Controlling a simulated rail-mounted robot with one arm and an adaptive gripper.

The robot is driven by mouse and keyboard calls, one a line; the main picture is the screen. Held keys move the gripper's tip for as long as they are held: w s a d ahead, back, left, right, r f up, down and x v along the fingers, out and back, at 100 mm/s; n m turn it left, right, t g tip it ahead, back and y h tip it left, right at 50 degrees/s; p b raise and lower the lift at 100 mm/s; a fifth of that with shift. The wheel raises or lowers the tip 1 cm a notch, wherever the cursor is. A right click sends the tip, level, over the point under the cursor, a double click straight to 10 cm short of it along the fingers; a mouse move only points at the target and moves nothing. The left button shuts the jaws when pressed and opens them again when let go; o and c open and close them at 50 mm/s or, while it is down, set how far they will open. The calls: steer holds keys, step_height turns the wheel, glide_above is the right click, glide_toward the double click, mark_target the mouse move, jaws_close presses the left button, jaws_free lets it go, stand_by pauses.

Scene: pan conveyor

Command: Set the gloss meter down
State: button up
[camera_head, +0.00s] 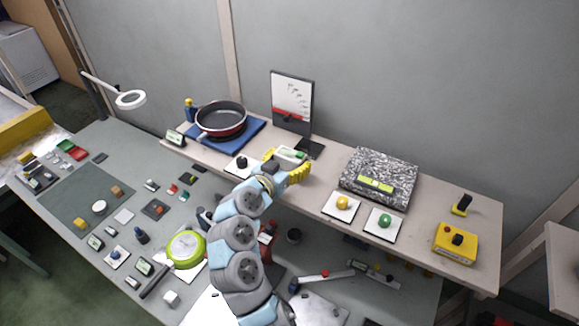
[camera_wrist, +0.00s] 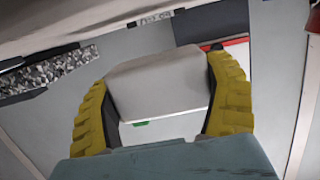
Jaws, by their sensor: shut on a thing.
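My gripper (camera_head: 285,163) reaches over the raised bench shelf, its two yellow fingers around a small pale box with a green patch, which looks like the gloss meter (camera_head: 290,155). In the wrist view, the yellow fingers (camera_wrist: 160,105) press on both sides of the light grey body of the gloss meter (camera_wrist: 157,82). A bit of green shows at its lower edge. My gripper hides part of it in the head view. I cannot tell whether its underside touches the shelf.
The shelf (camera_head: 322,201) carries a pan (camera_head: 221,119) on a blue mat to the left and a chart stand (camera_head: 292,100) just behind. A speckled granite block (camera_head: 380,165), two buttons on white plates and a yellow box (camera_head: 455,243) stand to the right. Small items crowd the lower table.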

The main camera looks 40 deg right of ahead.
mark_target(288, 170)
steer(key=shift+w+d+f, duration=0.1)
steer(key=shift+w+f, duration=0.1)
steer(key=shift+f, duration=1.4)
steer(key=shift+f+b, duration=0.25)
steer(key=shift+b, duration=0.35)
steer(key=o, duration=1)
steer(key=shift+o, duration=0.2)
steer(key=shift+r+p, duration=0.2)
steer(key=shift+p, duration=0.75)
steer(key=shift+a+f, duration=0.15)
steer(key=shift+a, duration=0.15)
steer(key=b+v, duration=0.5)
steer(key=v, duration=1.2)
steer(key=shift+s+d, duration=0.1)
steer(key=shift+d, duration=0.05)
